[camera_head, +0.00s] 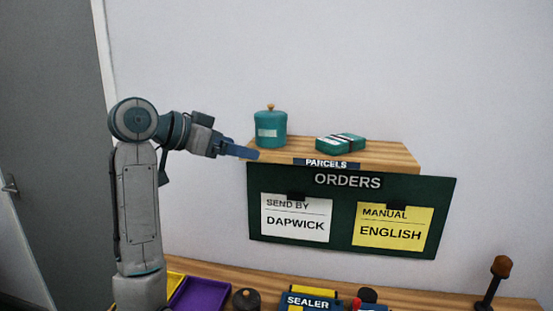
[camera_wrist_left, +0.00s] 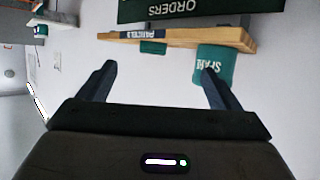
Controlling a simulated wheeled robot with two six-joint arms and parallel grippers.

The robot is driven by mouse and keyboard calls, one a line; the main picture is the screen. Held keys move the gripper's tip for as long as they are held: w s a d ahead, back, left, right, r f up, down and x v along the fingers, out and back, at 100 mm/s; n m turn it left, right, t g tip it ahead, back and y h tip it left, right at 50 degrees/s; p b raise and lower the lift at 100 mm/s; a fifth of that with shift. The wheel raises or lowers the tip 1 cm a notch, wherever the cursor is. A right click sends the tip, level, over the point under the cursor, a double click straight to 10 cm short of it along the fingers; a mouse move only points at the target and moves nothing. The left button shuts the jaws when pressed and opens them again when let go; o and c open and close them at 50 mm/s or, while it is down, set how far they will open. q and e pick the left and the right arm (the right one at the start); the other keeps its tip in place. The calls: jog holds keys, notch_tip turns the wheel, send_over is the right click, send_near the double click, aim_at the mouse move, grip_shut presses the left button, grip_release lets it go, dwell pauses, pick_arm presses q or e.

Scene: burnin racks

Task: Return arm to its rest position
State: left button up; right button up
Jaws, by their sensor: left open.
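My left arm rises at the left of the head view, and its gripper (camera_head: 246,153) points right, by the left end of the parcels shelf. In the left wrist view the two fingers of my left gripper (camera_wrist_left: 159,85) are spread wide with nothing between them. The shelf, with its teal jar and teal parcel, lies beyond the fingers there, and one finger overlaps the jar. My right gripper is not in view.
A teal lidded jar (camera_head: 271,129) and a teal parcel (camera_head: 341,142) stand on the wooden shelf (camera_head: 385,155). A green orders board (camera_head: 345,244) hangs below. The bench holds a purple tray (camera_head: 203,294), a sealer (camera_head: 309,301) and a dark stand (camera_head: 492,284).

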pick_arm(q)
jog(key=s+a+f+n+y, duration=0.2)
jog(key=f, duration=1)
jog(key=s+a+f+n+y, duration=0.2)
jog(key=s+a+f, duration=0.1)
jog(key=f, duration=0.8)
jog(key=s+a+f+n+y, duration=0.2)
jog(key=f, duration=1)
jog(key=s+a+f+n+g+y, duration=0.25)
jog(key=s+a+f, duration=0.25)
jog(key=s+f, duration=0.75)
jog(key=s+a+f+n+g+y, duration=0.1)
jog(key=s+a+f+y, duration=0.15)
jog(key=s, duration=0.65)
jog(key=s+a+f+y, duration=0.1)
jog(key=s+a+f, duration=0.15)
jog(key=s, duration=0.75)
jog(key=a+f+g+b, duration=0.2)
jog(key=a+f, duration=0.1)
jog(key=f, duration=3)
jog(key=s+a+f+b, duration=0.1)
jog(key=s+f, duration=1.6)
jog(key=f, duration=0.2)
jog(key=shift+s+a+f+n+g, duration=0.15)
jog(key=shift+s+f+n+g, duration=0.05)
jog(key=shift+s+n+g, duration=0.2)
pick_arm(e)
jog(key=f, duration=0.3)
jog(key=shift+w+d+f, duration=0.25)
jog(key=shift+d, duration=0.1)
